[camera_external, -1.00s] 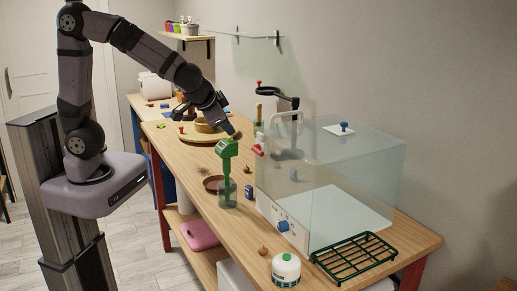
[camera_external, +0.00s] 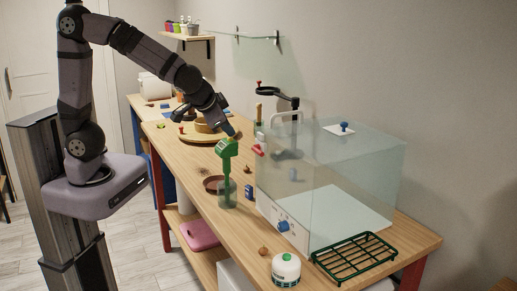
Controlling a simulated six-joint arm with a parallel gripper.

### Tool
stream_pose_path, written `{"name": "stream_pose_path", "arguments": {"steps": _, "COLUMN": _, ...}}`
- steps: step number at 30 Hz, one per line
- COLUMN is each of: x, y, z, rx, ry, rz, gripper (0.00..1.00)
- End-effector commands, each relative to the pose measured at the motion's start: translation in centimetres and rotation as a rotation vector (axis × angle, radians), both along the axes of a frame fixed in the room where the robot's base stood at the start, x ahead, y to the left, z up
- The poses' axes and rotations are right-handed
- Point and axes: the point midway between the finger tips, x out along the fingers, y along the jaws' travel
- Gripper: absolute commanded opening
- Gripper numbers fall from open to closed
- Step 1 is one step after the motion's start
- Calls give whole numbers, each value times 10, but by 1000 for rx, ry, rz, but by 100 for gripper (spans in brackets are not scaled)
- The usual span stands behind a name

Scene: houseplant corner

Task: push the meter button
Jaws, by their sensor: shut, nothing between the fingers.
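A green device (camera_external: 227,148) with a boxy head on a stem stands upright in a clear jar (camera_external: 228,194) near the front edge of the bench; I take it for the meter. Its button is too small to make out for certain. My gripper (camera_external: 232,132) is shut and empty, pointing down at the top of the green head. Its tips are at or just above the head; I cannot tell whether they touch.
A clear glass box (camera_external: 340,165) with a blue knob stands close on the right. A white canister (camera_external: 286,270) with a green top and a green wire rack (camera_external: 354,258) are at the near end. A brown saucer (camera_external: 213,184) lies left of the jar.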

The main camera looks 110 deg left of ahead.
Motion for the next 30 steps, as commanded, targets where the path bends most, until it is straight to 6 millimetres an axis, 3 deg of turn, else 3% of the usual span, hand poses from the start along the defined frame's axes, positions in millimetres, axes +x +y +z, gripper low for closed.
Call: {"name": "stream_pose_path", "arguments": {"steps": 30, "x": 0, "y": 0, "z": 14, "rx": 0, "ry": 0, "rz": 0, "gripper": 0}}
